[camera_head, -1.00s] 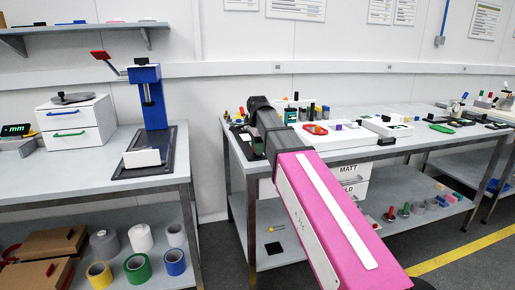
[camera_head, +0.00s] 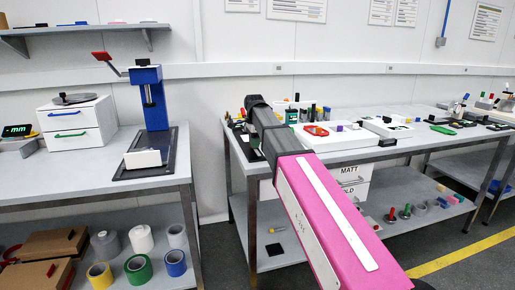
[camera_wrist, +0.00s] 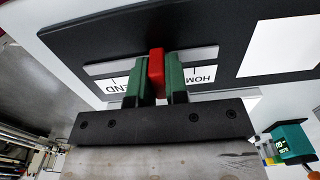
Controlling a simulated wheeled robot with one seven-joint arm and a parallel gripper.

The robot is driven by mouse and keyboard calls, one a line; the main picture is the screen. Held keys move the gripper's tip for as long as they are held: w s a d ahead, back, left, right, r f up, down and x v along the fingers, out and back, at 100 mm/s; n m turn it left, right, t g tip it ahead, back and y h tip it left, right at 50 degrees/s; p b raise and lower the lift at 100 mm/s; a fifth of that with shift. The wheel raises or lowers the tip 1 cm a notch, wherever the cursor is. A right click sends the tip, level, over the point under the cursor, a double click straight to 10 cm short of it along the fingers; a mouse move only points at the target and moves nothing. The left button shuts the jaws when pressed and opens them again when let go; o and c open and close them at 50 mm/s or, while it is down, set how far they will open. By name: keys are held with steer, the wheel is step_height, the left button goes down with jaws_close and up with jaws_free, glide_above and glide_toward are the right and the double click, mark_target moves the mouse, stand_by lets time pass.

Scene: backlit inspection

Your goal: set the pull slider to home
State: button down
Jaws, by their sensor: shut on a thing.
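The pull slider's red knob (camera_wrist: 156,68) shows in the wrist view, held between the two green fingers of my gripper (camera_wrist: 155,80). The knob stands on a black panel (camera_wrist: 130,42) with a pale scale strip. The strip has a HOME label (camera_wrist: 203,77) to the right of the knob and an END label (camera_wrist: 122,86) to its left, both upside down. The knob is between the two labels. In the head view, my arm reaches to the left end of the right-hand bench, and the slider and fingertips are hidden behind it.
The right-hand bench (camera_head: 400,150) carries several small items and white trays. A blue press (camera_head: 150,98) stands on the left bench.

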steer(key=w, duration=0.2)
steer(key=w+a, duration=0.1)
steer(key=w, duration=0.1)
steer(key=shift+a, duration=0.1)
steer(key=c, duration=1.1)
jaws_free()
steer(key=shift+r, duration=5.45)
